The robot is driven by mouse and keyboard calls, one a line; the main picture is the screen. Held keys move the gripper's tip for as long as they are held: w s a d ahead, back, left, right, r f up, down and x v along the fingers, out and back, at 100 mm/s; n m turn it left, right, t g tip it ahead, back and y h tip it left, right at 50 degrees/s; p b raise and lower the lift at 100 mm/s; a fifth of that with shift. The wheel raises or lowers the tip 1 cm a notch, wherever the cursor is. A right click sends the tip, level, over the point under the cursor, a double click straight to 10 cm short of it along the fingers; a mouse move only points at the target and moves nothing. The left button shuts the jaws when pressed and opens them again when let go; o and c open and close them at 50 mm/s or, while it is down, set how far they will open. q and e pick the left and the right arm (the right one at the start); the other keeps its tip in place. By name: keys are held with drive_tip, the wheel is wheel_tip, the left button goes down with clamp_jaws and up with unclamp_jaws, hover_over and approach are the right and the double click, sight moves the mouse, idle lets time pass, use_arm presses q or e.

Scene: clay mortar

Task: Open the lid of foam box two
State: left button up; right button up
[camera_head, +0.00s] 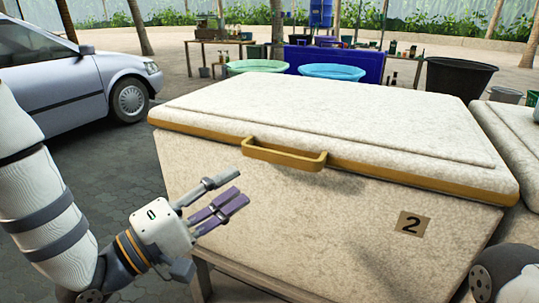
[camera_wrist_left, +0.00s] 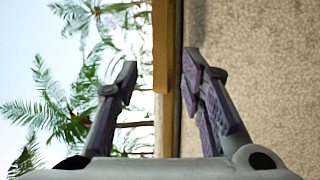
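Foam box two (camera_head: 330,215) is a large speckled cream box with a "2" label (camera_head: 411,223) on its front. Its lid (camera_head: 330,115) is shut, with an ochre lower edge and an ochre handle (camera_head: 285,155) at the front. My left gripper (camera_head: 238,193) is in front of the box, below and left of the handle, apart from it. In the left wrist view its two fingers (camera_wrist_left: 158,75) are spread and empty; an ochre bar, seemingly the handle (camera_wrist_left: 161,45), shows beyond the gap between them. My right gripper is out of view.
Another pale foam box (camera_head: 515,140) stands close on the right. A silver car (camera_head: 75,75) is parked at the left on grey paving. Basins (camera_head: 332,72) and a black tub (camera_head: 460,78) stand behind. Open paving lies left of the box.

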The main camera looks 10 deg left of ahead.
sight(273, 160)
use_arm(q)
drive_tip(key=x, duration=1.1)
drive_tip(key=shift+d, duration=0.1)
drive_tip(key=shift+r, duration=0.1)
clamp_jaws()
